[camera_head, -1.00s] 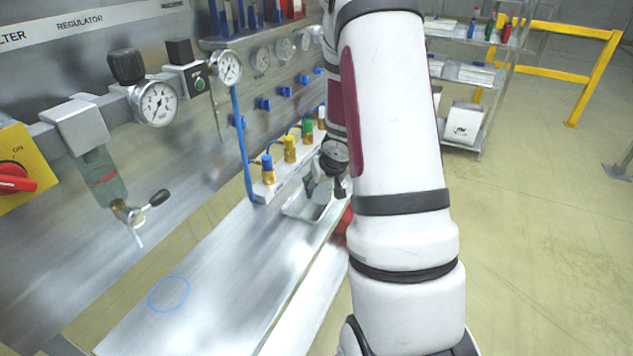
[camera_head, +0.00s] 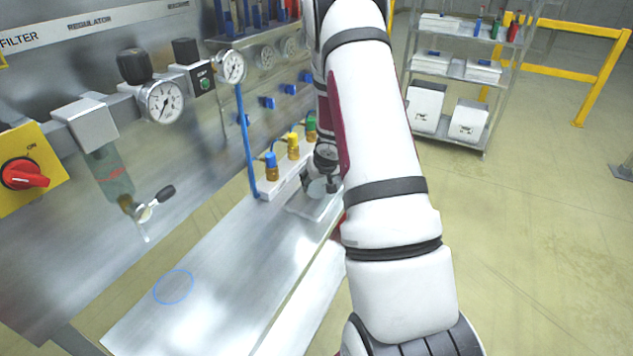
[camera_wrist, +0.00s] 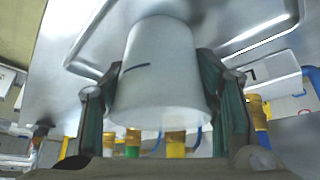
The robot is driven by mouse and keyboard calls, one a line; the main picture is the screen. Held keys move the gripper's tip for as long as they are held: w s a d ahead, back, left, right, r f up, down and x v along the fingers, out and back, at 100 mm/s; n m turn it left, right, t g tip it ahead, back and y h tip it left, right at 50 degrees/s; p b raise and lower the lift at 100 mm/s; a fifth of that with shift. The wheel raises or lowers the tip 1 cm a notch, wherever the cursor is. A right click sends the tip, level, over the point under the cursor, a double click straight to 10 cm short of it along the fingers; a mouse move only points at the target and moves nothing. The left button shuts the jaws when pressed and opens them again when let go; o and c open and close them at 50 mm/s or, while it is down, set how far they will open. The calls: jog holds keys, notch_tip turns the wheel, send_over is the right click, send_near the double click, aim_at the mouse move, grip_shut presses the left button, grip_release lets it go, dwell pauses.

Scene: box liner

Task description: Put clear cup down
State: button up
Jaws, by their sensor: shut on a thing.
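The clear cup (camera_wrist: 160,75) fills the middle of the wrist view, translucent and whitish, with a short dark line on its side. My gripper (camera_wrist: 163,95) is shut on it, one dark finger on each side. In the head view the cup (camera_head: 318,189) shows small at the far end of the bench, over or in a shallow metal tray (camera_head: 303,207). My gripper (camera_head: 328,176) is partly hidden there by my own arm. I cannot tell whether the cup touches the tray. A blue circle (camera_head: 173,287) is marked on the near part of the metal bench (camera_head: 235,260).
Brass valves with blue (camera_head: 271,165), yellow (camera_head: 293,147) and green caps stand close behind the tray. A blue tube (camera_head: 246,150) rises beside them. Gauges (camera_head: 163,102), a filter bowl (camera_head: 112,175) and a red switch (camera_head: 25,175) line the panel. The near bench top is clear.

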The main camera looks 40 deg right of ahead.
jog(key=shift+f, duration=0.15)
jog(key=o, duration=1.3)
jog(key=shift+c, duration=0.2)
